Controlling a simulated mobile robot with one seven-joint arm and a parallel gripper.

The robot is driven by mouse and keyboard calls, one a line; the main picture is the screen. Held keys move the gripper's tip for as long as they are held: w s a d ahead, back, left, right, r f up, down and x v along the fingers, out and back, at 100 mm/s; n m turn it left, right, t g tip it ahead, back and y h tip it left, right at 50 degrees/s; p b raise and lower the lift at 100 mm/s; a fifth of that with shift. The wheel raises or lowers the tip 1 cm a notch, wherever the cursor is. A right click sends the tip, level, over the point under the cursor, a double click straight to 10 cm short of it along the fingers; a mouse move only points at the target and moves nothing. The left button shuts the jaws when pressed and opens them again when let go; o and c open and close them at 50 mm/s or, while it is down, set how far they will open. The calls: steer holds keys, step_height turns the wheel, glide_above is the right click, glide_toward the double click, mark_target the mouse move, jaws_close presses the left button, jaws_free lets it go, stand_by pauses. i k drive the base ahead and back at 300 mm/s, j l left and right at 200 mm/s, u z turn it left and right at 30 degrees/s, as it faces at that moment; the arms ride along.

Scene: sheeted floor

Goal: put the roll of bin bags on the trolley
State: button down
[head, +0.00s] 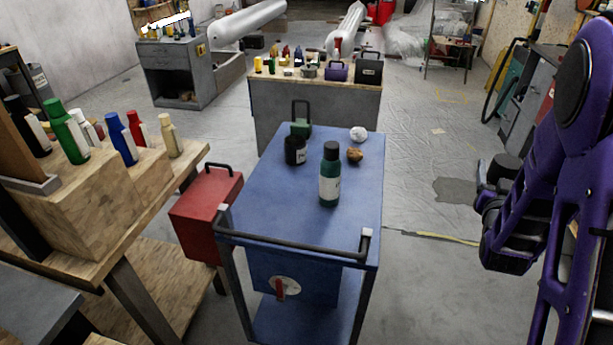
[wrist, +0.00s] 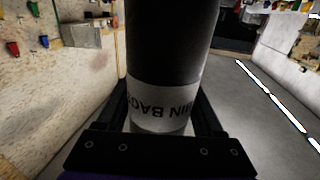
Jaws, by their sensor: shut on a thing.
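The roll of bin bags (wrist: 168,45) is a black cylinder with a white label that reads "BIN BAGS", upside down in the wrist view. My gripper (wrist: 165,100) is shut on it, one dark finger on each side. The roll's far end runs out of the top of the wrist view. The trolley (head: 270,200) is blue with a dark push bar at its near end and stands mid-picture in the head view. My purple arm is at the right of the head view, to the right of the trolley. I cannot make out the roll there.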

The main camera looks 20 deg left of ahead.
mark_target(255, 201)
steer(key=k+j+u, duration=0.2)
steer(key=j+u, duration=0.2)
steer(key=j, duration=0.2)
steer(key=i+j+u, duration=0.25)
steer(key=j+u, duration=0.3)
